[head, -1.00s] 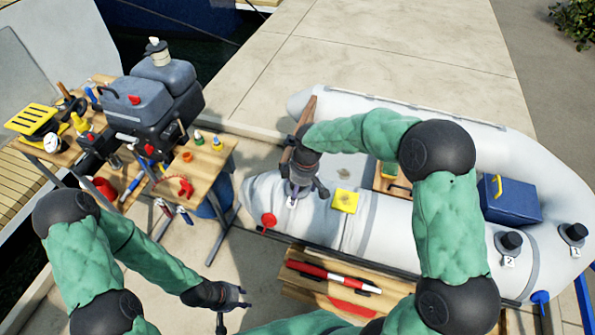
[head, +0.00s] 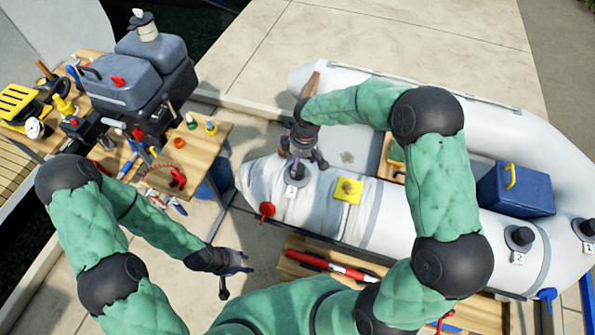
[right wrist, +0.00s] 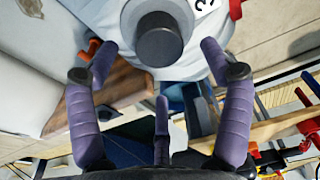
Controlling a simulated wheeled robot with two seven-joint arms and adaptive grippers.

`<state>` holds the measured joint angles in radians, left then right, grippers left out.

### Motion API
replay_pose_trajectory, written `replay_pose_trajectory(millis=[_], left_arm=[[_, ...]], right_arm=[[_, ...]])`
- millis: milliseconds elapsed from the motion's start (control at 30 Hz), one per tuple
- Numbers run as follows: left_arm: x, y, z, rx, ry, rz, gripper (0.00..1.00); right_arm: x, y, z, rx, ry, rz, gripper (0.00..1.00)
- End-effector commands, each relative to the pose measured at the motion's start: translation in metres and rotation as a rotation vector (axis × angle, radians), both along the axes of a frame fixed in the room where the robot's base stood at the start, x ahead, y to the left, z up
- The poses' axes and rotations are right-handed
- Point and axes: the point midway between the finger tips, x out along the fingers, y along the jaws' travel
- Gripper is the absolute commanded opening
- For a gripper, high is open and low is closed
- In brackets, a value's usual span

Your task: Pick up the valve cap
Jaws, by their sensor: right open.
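A dark cylindrical valve cap (right wrist: 168,38) stands on a round grey base marked 3 in the right wrist view. In the head view the valve with label 3 (head: 293,189) sits on the dinghy's near tube, partly hidden by my right gripper (head: 304,158). That gripper is open and empty; in the right wrist view its purple fingers (right wrist: 157,52) spread to either side of the cap, apart from it. My left gripper (head: 234,272) is open and empty above the ground at lower left. A red cap-like piece (head: 267,209) hangs beside valve 3.
Valves 2 (head: 519,237) and 1 (head: 586,227) stand further right on the tube. A yellow pad (head: 348,190) lies near valve 3. A blue box (head: 515,190) is in the dinghy. A tool-laden table and an outboard motor (head: 140,85) stand at left.

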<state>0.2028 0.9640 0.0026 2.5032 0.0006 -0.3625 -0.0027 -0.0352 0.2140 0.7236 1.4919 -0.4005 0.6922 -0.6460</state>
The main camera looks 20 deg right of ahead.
Motion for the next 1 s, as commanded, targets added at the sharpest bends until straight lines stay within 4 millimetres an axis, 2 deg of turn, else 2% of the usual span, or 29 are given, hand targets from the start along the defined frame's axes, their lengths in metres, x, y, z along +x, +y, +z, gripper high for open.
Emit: replay_pose_trajectory(millis=[133, 400, 667, 700, 800, 900, 1000], left_arm=[[0.0, 0.0, -0.007, 0.0, 0.0, 0.0, 0.4], [0.0, 0.0, -0.025, 0.0, 0.0, 0.0, 0.4], [0.0, 0.0, -0.025, 0.0, 0.0, 0.0, 0.4], [0.0, 0.0, -0.025, 0.0, 0.0, 0.0, 0.4], [0.0, 0.0, -0.025, 0.0, 0.0, 0.0, 0.4], [0.0, 0.0, -0.025, 0.0, 0.0, 0.0, 0.4], [0.0, 0.0, -0.025, 0.0, 0.0, 0.0, 0.4]], right_arm=[[0.0, 0.0, -0.012, 0.0, 0.0, 0.0, 0.8], [0.0, 0.003, -0.048, 0.0, 0.0, -0.001, 0.8], [0.001, 0.003, -0.05, 0.0, -0.001, -0.001, 0.8], [0.001, 0.003, -0.05, 0.0, -0.001, -0.001, 0.75], [0.001, 0.003, -0.05, 0.0, -0.001, -0.001, 0.47], [0.001, 0.003, -0.05, 0.001, -0.001, 0.0, 0.23], [0.001, 0.003, -0.05, 0.0, 0.0, 0.0, 0.23]])
